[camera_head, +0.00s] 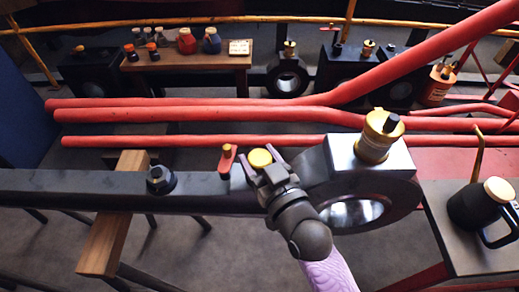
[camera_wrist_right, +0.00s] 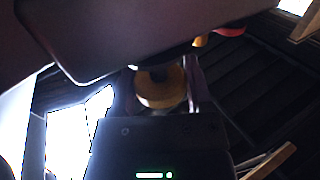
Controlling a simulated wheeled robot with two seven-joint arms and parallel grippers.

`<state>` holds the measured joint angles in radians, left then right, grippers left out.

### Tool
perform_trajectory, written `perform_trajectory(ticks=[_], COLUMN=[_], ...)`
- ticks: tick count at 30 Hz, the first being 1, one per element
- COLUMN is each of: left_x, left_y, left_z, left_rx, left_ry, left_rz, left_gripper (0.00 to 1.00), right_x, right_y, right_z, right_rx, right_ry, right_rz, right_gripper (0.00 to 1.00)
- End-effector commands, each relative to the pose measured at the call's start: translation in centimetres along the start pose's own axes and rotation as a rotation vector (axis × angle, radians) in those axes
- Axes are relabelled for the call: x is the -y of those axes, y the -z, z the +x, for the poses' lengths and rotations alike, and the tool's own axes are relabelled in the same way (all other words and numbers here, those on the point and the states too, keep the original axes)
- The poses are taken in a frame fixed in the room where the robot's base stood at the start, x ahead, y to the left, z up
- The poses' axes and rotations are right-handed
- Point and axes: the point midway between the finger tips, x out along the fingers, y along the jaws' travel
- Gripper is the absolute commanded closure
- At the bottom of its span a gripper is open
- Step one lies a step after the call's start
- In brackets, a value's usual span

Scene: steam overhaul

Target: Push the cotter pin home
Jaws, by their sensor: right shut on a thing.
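A round yellow head (camera_head: 260,158), apparently that of the cotter pin, shows above the dark rod near the bright metal rod end (camera_head: 345,155). My right gripper (camera_head: 265,165) is shut on it, with a finger on either side. The yellow head also shows between the fingers in the right wrist view (camera_wrist_right: 160,88). Its shank is hidden, so I cannot tell how deep it sits. A small red piece with a yellow top (camera_head: 227,160) stands on the rod just left of the gripper. My left gripper is not in view.
A brass oil cup (camera_head: 379,137) stands on the rod end, close right of my gripper. A large nut (camera_head: 160,180) is on the rod at left. Red pipes (camera_head: 200,115) run behind. A black oil can (camera_head: 480,210) stands on the right-hand table.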

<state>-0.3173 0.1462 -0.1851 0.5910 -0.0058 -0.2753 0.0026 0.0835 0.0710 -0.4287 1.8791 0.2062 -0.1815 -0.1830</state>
Motion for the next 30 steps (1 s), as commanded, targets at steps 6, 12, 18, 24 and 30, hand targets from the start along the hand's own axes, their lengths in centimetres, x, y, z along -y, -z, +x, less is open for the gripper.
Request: perform_trajectory(ticks=[6, 12, 18, 24, 30], left_x=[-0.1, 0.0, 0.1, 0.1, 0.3], left_y=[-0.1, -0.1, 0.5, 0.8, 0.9], left_z=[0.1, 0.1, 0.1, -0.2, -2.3], left_rx=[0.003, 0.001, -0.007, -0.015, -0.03], left_ry=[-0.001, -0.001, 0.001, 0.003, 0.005], left_rz=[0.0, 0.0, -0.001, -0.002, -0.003], left_gripper=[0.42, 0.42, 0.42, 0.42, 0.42], right_x=[0.0, 0.0, 0.0, 0.0, 0.0], right_y=[-0.6, -0.7, -0.5, -0.3, 0.0], right_z=[-0.1, -0.1, 0.0, -0.5, -4.7], right_rx=[0.008, 0.01, 0.006, 0.005, 0.008], right_ry=[0.001, 0.001, 0.001, 0.0, 0.001], right_rz=[0.0, 0.0, 0.0, -0.001, -0.003], right_gripper=[1.0, 0.15, 0.01, 0.01, 0.01])
